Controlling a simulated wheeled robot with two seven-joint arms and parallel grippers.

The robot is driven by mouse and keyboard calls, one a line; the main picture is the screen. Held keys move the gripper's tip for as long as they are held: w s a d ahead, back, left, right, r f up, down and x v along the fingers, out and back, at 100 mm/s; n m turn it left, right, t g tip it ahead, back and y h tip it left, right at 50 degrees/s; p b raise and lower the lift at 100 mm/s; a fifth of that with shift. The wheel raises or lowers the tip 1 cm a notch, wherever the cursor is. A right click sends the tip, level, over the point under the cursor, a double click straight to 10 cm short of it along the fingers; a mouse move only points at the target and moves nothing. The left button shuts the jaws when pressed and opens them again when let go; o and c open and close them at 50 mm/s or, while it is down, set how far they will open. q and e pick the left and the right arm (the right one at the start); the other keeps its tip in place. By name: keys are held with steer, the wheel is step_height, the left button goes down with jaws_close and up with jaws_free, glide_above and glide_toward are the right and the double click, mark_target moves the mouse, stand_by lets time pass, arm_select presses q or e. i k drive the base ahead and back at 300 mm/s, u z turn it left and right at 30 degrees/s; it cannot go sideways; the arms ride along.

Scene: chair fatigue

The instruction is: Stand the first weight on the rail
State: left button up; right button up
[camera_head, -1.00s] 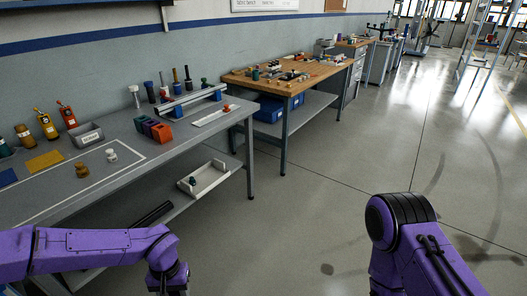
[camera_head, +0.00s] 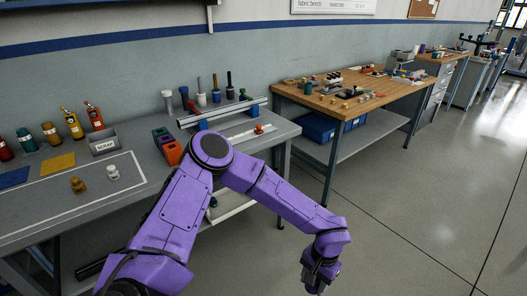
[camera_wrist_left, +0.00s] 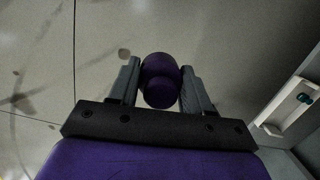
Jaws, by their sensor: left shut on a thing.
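My left gripper (camera_head: 316,285) hangs over the floor in front of the bench, at the lower middle right of the head view. In the left wrist view its fingers (camera_wrist_left: 161,85) are shut on a dark purple, rounded piece (camera_wrist_left: 160,82); I cannot tell whether it is a weight. The rail (camera_head: 225,113) is a long silver bar on blue supports at the back of the grey bench, well away from the gripper. A brass knobbed weight (camera_head: 77,184) and a whitish one (camera_head: 113,172) stand upright on the bench at left. My right gripper is not in view.
Red and green blocks (camera_head: 170,150) sit left of the rail. Several upright handled pieces (camera_head: 215,90) stand behind it. A grey box (camera_head: 104,141) and bottles are at left. A wooden table (camera_head: 350,100) stands beyond. The floor (camera_head: 400,215) at right is clear.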

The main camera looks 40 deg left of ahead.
mark_target(218, 110)
steer(key=u, duration=0.15)
steer(key=i, duration=1.2)
steer(key=u, duration=1.3)
steer(key=i, duration=0.75)
steer(key=u, duration=0.8)
